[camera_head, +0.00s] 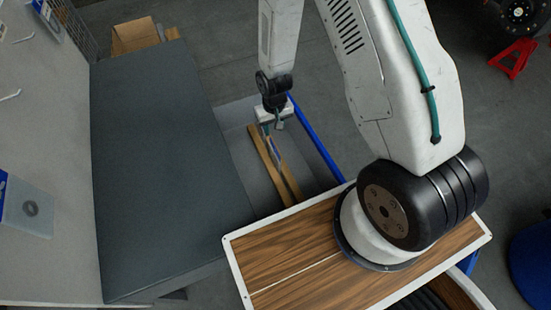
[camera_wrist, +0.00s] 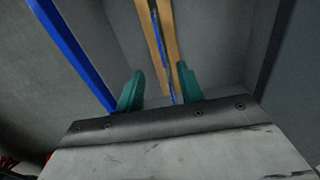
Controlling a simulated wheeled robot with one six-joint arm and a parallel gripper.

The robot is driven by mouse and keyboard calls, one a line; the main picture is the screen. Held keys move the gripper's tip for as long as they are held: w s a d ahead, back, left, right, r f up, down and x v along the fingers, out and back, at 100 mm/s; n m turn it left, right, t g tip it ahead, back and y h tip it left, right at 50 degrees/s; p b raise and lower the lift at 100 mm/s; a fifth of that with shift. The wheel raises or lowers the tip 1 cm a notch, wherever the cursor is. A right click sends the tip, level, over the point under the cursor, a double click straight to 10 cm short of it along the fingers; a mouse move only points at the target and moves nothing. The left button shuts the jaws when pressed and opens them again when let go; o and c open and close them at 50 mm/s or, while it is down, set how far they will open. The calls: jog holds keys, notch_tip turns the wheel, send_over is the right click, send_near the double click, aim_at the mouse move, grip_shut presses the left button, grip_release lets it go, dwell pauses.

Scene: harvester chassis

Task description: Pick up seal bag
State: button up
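A second clear bag (camera_head: 47,14) with a blue label is partly cut off at the top left. My gripper (camera_head: 270,128) is far to the right of both, above a grey tray. In the wrist view my gripper's two teal fingers (camera_wrist: 160,90) stand apart with nothing held between them. Neither bag shows in the wrist view.
A dark grey tabletop (camera_head: 160,160) lies between the panel and my gripper. A cardboard box (camera_head: 135,35) is behind the tabletop. A red stand (camera_head: 514,58) is far right.

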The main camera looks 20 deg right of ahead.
aim_at(275, 148)
jog(key=f, duration=0.2)
jog(key=s+f, duration=0.1)
jog(key=f, duration=0.2)
jog(key=s+f, duration=0.1)
jog(key=f, duration=0.1)
jog(key=shift+a+f, duration=0.1)
jog(key=shift+f, duration=1)
jog(key=f, duration=0.3)
jog(key=w+f, duration=0.1)
jog(key=f, duration=0.1)
jog(key=shift+w+f, duration=0.15)
jog(key=shift+f, duration=0.25)
jog(key=shift+c, duration=0.4)
grip_shut()
